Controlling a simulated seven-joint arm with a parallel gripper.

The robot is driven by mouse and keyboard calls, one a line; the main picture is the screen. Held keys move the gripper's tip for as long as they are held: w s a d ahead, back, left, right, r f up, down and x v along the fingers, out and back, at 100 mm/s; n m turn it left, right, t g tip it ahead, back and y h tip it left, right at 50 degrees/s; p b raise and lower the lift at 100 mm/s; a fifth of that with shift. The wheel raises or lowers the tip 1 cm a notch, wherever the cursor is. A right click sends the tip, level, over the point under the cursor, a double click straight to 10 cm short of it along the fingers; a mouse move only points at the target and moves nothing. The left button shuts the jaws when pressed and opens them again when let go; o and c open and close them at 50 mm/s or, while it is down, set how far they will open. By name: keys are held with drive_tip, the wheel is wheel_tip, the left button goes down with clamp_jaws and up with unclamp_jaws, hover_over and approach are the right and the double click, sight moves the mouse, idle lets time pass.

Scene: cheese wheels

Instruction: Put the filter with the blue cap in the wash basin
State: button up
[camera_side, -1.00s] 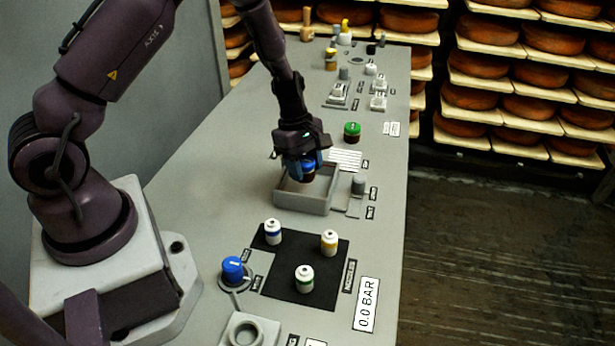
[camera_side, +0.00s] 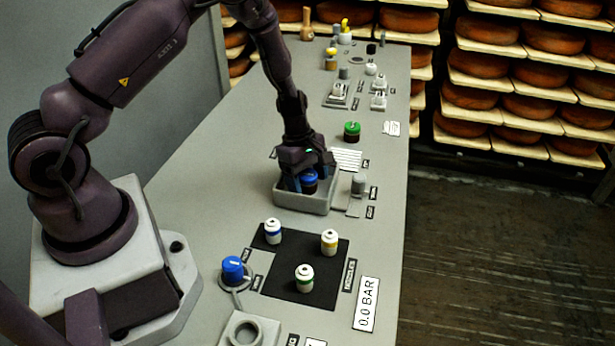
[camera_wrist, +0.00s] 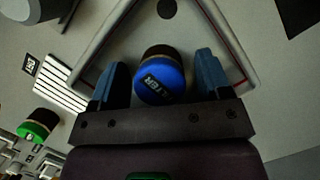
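The filter with the blue cap (camera_side: 309,183) stands inside the grey wash basin (camera_side: 306,204), in its rear part. My gripper (camera_side: 308,178) is low over the basin, with its fingers reaching down on either side of the filter. In the wrist view the blue cap (camera_wrist: 163,82) sits between the two blue fingers (camera_wrist: 163,80), with a narrow gap visible at the right finger. The gripper looks open around the cap. The filter's lower body is partly hidden by the basin wall, and its contact with the basin floor is not clearly seen.
A green-capped filter (camera_side: 352,131) stands behind the basin. A grey knob (camera_side: 358,186) stands right of it. In front, several white bottles stand on a black mat (camera_side: 283,285), beside a blue knob (camera_side: 232,268). The bench left of the basin is clear.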

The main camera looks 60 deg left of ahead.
drive_tip(key=s+d+r+m+t, duration=0.1)
drive_tip(key=s+r+m, duration=0.1)
drive_tip(key=r, duration=0.9)
drive_tip(key=s+r+m, duration=0.1)
drive_tip(key=r+m, duration=0.2)
drive_tip(key=r, duration=0.7)
drive_tip(key=s+d+r+m+t+y, duration=0.1)
drive_tip(key=s+d+r+m+t, duration=0.1)
drive_tip(key=s+r+m, duration=0.4)
drive_tip(key=s+d+r+m+t+y, duration=0.2)
drive_tip(key=s+d+r+m, duration=0.2)
drive_tip(key=s+m, duration=0.5)
drive_tip(key=v, duration=0.3)
drive_tip(key=shift+s, duration=0.3)
